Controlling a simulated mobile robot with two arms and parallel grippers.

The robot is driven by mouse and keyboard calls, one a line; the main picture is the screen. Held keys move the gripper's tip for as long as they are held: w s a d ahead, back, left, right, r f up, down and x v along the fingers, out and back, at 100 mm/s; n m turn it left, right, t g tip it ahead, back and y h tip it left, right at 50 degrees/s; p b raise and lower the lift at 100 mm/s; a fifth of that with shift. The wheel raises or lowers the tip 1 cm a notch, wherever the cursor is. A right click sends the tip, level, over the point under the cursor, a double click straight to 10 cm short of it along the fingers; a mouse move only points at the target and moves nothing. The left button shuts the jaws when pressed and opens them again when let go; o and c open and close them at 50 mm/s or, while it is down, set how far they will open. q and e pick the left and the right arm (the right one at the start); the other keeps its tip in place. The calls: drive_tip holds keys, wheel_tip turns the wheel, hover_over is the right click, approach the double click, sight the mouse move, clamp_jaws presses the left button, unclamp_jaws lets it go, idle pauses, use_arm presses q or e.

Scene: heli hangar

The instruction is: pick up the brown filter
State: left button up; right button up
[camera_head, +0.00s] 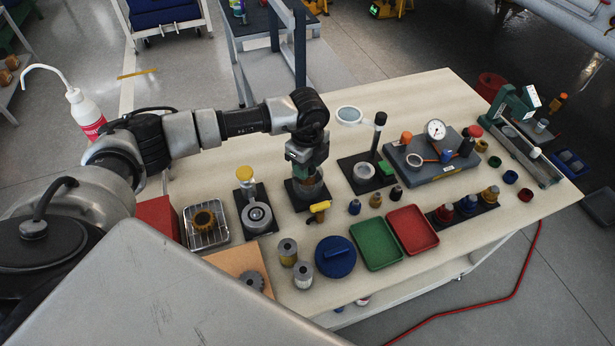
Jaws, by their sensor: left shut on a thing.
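A yellow-handled part (320,207) sticks out at the front of the bowl. My right gripper is not in view.
A holder with a yellow knob (244,174) stands left of the bowl, a stand with a magnifier (349,115) right. In front are a blue lid (335,257), metal cylinders (288,251), a green tray (361,258) and a red tray (413,250). The table's far middle is clear.

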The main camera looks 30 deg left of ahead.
use_arm(q)
drive_tip(key=shift+r+p, duration=2.1)
drive_tip(key=shift+r, duration=0.85)
